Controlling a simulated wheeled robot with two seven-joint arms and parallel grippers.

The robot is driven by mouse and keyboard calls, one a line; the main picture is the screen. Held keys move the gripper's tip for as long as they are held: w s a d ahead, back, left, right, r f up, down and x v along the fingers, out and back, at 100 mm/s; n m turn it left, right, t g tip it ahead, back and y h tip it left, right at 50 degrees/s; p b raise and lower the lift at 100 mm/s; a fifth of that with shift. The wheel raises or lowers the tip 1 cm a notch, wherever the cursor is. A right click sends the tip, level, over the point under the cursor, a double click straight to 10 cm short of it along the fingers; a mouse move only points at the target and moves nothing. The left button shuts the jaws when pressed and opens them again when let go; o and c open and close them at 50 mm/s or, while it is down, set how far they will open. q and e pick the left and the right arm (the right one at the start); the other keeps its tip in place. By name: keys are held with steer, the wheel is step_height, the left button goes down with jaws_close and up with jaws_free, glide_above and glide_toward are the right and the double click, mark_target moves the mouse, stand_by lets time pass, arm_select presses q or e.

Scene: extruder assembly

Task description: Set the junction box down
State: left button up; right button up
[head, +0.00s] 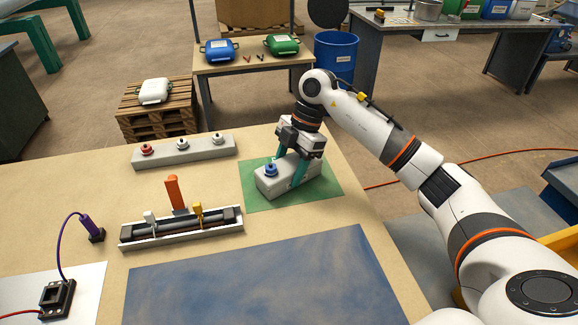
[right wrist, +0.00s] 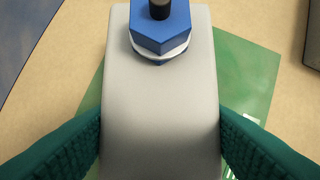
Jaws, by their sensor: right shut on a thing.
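The junction box (head: 268,187) is a light grey block with a blue hex fitting (head: 270,169) on top near one end. It is at the green mat (head: 329,191) on the right of the table, and I cannot tell whether its underside touches the mat. My right gripper (head: 302,172) is above it with its teal fingers shut on its two long sides. In the right wrist view the box (right wrist: 160,110) lies between both fingers, with the green mat (right wrist: 245,75) below. My left gripper is not in view.
A grey block with red and white fittings (head: 186,152) lies to the left. In front of it is a white tray (head: 183,236) with a dark cylinder and orange and yellow levers. A blue mat (head: 262,280) covers the near table. The table's right edge is close to the green mat.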

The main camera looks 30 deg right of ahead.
steer(key=o, duration=1.2)
steer(key=shift+f, duration=0.1)
steer(key=shift+c, duration=0.2)
steer(key=v, duration=1.2)
steer(key=shift+s, duration=0.1)
